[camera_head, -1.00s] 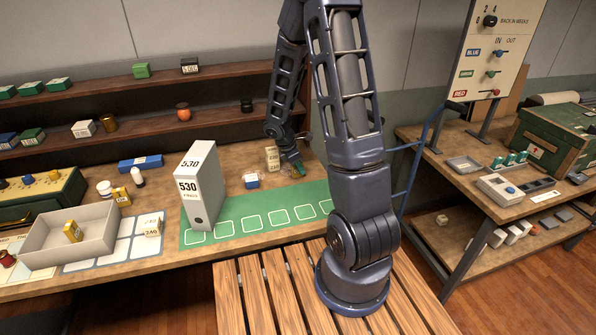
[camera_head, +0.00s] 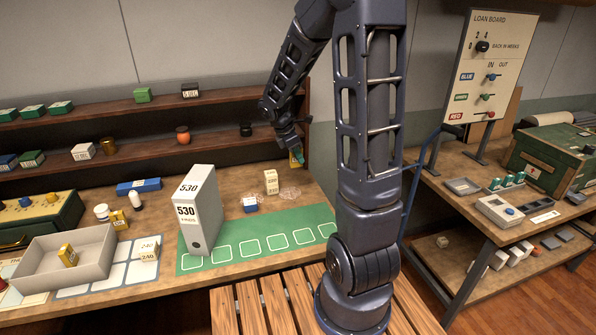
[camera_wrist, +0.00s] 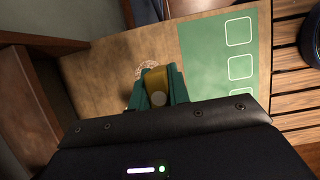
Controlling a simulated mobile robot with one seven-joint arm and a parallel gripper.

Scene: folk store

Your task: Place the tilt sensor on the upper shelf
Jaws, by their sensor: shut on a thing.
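My gripper (camera_head: 298,160) has green fingertips and is shut on a small yellow piece, seemingly the tilt sensor (camera_wrist: 156,80). In the wrist view the piece sits between the fingertips (camera_wrist: 158,88), with a round silvery face showing. In the head view only a bit of yellow shows at the fingertips, in front of the right end of the shelf unit and above the bench. The upper shelf (camera_head: 110,106) is a long brown board along the back wall. It stands higher in the picture than my gripper.
The upper shelf holds green boxes (camera_head: 142,95) and a dark labelled box (camera_head: 190,89); its right part looks bare. The lower shelf (camera_head: 140,156) holds an orange pot (camera_head: 183,134) and a dark jar (camera_head: 246,129). A tall 530 file (camera_head: 203,210) and pale stacked blocks (camera_head: 271,182) stand on the bench.

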